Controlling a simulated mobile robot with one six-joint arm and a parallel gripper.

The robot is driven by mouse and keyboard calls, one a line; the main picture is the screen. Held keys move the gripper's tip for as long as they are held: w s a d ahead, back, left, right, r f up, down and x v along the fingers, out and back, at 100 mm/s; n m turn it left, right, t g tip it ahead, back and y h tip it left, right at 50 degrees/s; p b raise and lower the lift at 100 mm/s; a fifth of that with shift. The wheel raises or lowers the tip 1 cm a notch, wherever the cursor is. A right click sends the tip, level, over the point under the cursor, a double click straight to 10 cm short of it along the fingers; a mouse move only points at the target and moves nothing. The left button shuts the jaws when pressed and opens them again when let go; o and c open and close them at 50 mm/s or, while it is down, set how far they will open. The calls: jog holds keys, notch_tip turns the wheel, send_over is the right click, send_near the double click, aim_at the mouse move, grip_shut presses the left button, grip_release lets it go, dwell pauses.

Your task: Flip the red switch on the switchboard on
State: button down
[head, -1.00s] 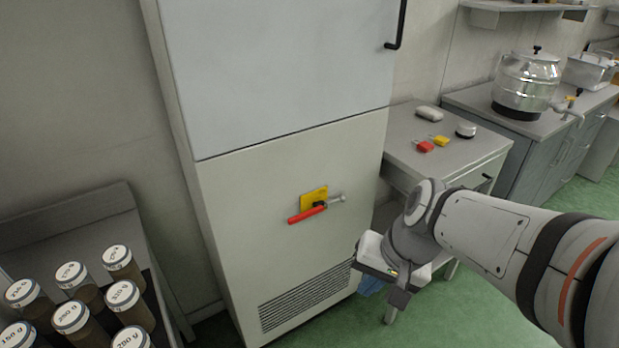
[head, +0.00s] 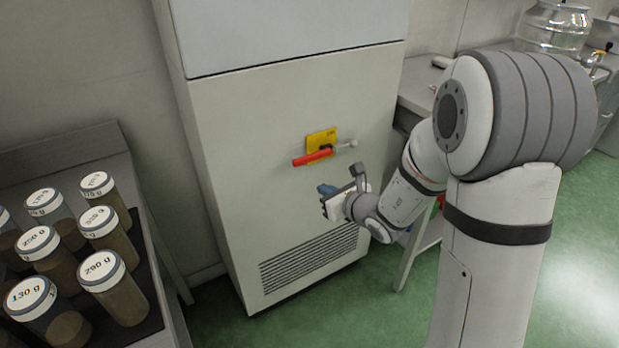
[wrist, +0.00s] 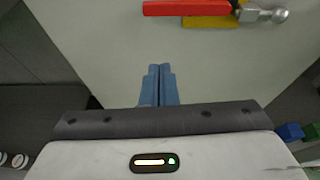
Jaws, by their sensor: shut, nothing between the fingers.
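The switchboard (head: 290,110) is a tall pale cabinet in the middle of the head view. On its front is a red switch handle (head: 312,158) over a yellow plate (head: 322,138), with a metal rod and ball end to the right. My gripper (head: 324,189) is just below the switch in the head view. Its blue fingers (wrist: 159,84) are shut and empty, pointing at the panel, apart from the handle.
A rack with several labelled jars (head: 99,275) stands at the lower left. A vent grille (head: 310,256) is low on the cabinet. A side table (head: 417,92) stands to the right, partly behind my arm. Green floor (head: 335,315) is open in front.

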aim_at(313, 154)
jog(key=shift+w+d+f+m+h, duration=0.3)
jog(key=shift+w+d+f+m, duration=0.05)
jog(key=shift+f+m, duration=0.2)
jog(key=b+x, duration=0.1)
jog(key=x, duration=0.9)
jog(key=shift+w+r, duration=0.15)
jog(key=shift+r, duration=2)
